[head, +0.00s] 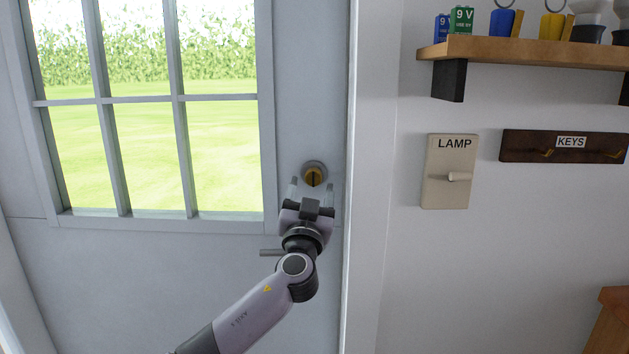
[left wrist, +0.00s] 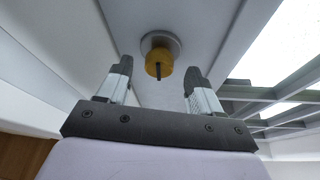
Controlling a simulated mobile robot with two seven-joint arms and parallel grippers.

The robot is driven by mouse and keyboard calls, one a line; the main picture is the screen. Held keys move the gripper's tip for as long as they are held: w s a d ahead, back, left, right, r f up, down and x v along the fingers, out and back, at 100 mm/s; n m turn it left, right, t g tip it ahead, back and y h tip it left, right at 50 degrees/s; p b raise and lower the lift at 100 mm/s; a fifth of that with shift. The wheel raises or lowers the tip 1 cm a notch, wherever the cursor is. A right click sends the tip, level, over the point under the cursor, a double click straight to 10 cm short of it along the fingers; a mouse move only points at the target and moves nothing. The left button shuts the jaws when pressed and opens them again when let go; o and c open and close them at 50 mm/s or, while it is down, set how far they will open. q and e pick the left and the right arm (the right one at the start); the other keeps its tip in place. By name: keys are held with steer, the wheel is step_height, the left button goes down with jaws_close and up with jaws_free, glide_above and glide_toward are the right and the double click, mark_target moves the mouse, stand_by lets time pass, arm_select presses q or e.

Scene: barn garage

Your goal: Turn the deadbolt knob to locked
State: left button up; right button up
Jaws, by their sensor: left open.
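The deadbolt knob (head: 314,175) is a yellow knob with a dark line across it, on a round grey plate on the door, right of the window. In the head view the dark line looks about vertical. The knob also shows in the left wrist view (left wrist: 159,63), ahead of the fingers. My left gripper (head: 312,188) is open just below and in front of the knob. Its fingers (left wrist: 159,75) stand on either side of the knob in the picture, and nothing is held. I cannot tell whether they touch it. My right gripper is not in view.
The grey door (head: 180,280) has a window with bars. To the right, the wall carries a LAMP switch plate (head: 449,185), a KEYS rack (head: 565,146) and a wooden shelf (head: 530,52) with batteries and tools. A wooden piece (head: 612,300) stands at the lower right.

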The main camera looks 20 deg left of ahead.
mark_target(313, 182)
arm_select(q)
steer(key=shift+x, duration=1.55)
steer(key=c, duration=1.1)
